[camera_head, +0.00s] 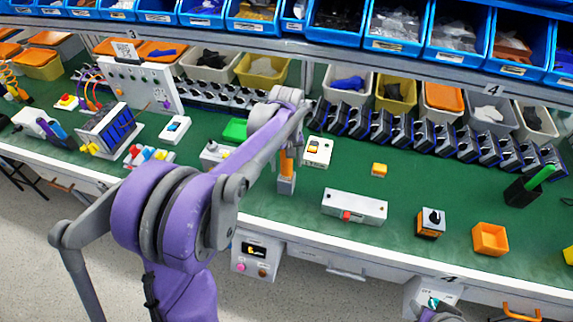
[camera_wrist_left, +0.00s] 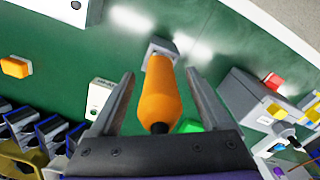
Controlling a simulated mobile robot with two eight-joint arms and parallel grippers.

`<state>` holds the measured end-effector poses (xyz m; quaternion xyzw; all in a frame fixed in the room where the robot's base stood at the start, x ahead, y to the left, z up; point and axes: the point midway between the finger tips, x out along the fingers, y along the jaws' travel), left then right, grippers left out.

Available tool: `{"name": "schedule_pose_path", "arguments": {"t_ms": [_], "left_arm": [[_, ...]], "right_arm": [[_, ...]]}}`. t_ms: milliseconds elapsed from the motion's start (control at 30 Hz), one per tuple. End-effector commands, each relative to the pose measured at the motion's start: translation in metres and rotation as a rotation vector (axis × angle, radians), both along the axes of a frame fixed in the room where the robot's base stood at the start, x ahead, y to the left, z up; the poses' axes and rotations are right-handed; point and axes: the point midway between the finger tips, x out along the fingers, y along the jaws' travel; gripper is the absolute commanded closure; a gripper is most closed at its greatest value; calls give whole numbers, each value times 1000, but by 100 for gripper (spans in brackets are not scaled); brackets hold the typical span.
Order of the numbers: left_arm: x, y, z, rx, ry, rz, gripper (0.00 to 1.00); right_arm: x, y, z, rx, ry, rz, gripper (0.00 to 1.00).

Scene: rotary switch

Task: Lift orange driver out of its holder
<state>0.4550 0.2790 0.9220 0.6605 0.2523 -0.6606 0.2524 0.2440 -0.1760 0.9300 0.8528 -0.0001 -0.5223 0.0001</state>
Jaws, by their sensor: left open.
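The orange driver (camera_head: 286,163) stands upright in its small grey holder (camera_head: 286,186) on the green bench top. In the left wrist view, the driver's orange handle (camera_wrist_left: 160,95) points toward my camera, with the grey holder (camera_wrist_left: 159,47) at its far end. My left gripper (camera_wrist_left: 160,82) is open, with one finger on each side of the handle and a visible gap on both sides. In the head view, my left arm reaches over the bench and its forearm partly hides the gripper (camera_head: 291,143) and the driver's top.
A white switch box (camera_head: 317,152) stands close to the right of the driver. A grey box with a red button (camera_head: 354,207) lies farther right, and a small green block (camera_head: 235,130) lies behind left. Blue bins (camera_head: 402,27) line the shelf above the back.

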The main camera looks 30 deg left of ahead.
Motion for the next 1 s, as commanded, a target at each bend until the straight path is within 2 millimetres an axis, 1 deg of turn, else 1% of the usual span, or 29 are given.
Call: {"name": "schedule_pose_path", "arguments": {"t_ms": [100, 167, 200, 267, 300, 467, 500, 567, 1000], "left_arm": [[0, 0, 0, 0, 0, 0, 18], [0, 0, 0, 0, 0, 0, 29], [0, 0, 0, 0, 0, 0, 36], [0, 0, 0, 0, 0, 0, 47], [0, 0, 0, 0, 0, 0, 54], [0, 0, 1, 0, 0, 0, 83], [0, 0, 1, 0, 0, 0, 90], [0, 0, 1, 0, 0, 0, 100], [0, 0, 2, 0, 0, 0, 100]], "right_arm": [[0, 0, 0, 0, 0, 0, 50], [0, 0, 0, 0, 0, 0, 50], [0, 0, 0, 0, 0, 0, 50], [0, 0, 0, 0, 0, 0, 50], [0, 0, 0, 0, 0, 0, 50], [0, 0, 0, 0, 0, 0, 50], [0, 0, 0, 0, 0, 0, 50], [0, 0, 0, 0, 0, 0, 50], [0, 0, 0, 0, 0, 0, 50]]}}
